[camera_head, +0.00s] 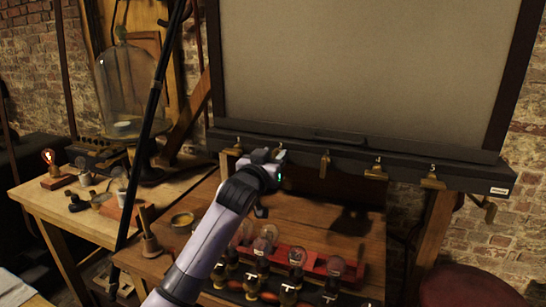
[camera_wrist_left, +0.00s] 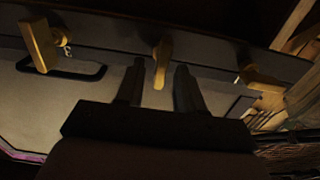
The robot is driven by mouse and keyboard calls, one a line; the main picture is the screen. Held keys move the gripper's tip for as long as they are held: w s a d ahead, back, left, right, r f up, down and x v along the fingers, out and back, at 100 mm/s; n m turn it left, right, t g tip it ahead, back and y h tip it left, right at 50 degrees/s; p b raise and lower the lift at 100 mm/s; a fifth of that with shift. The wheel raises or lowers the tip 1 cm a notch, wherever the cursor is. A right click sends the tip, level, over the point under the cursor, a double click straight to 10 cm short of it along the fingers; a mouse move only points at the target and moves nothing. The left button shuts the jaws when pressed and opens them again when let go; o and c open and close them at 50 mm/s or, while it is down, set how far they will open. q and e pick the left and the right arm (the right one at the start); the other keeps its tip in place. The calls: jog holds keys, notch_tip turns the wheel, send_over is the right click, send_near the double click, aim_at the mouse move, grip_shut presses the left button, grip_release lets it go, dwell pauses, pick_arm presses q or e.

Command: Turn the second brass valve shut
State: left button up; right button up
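A row of brass valves hangs on a dark bar under a large pale panel, numbered 1 to 5. The first (camera_head: 236,149), third (camera_head: 325,163), fourth (camera_head: 376,172) and fifth (camera_head: 432,180) show in the head view. My left gripper (camera_head: 277,154) is at the second valve and mostly hides it there. In the left wrist view the second valve (camera_wrist_left: 161,66) stands between the two open fingers of my left gripper (camera_wrist_left: 159,68); contact cannot be told. The third valve (camera_wrist_left: 40,45) is at left there, the first (camera_wrist_left: 262,80) at right. My right gripper is not in view.
Below the bar is a wooden bench (camera_head: 300,218) with a red rack (camera_head: 318,262) of glass bulbs and several small dark fittings. A wooden-handled tool (camera_head: 150,240) and a small bowl (camera_head: 183,221) stand left. A glass bell jar (camera_head: 128,85) stands on the left table.

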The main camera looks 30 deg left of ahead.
pick_arm(q)
grip_shut()
jog(key=shift+w+d+f+m, duration=0.1)
jog(key=shift+d+f+m, duration=0.1)
jog(key=shift+m, duration=2.8)
jog(key=shift+d+f+m, duration=0.2)
jog(key=shift+f+m, duration=0.05)
jog(key=shift+m, duration=2.75)
jog(key=shift+w+d+f+m, duration=0.1)
jog(key=shift+d+f+m, duration=0.1)
jog(key=shift+m, duration=2.8)
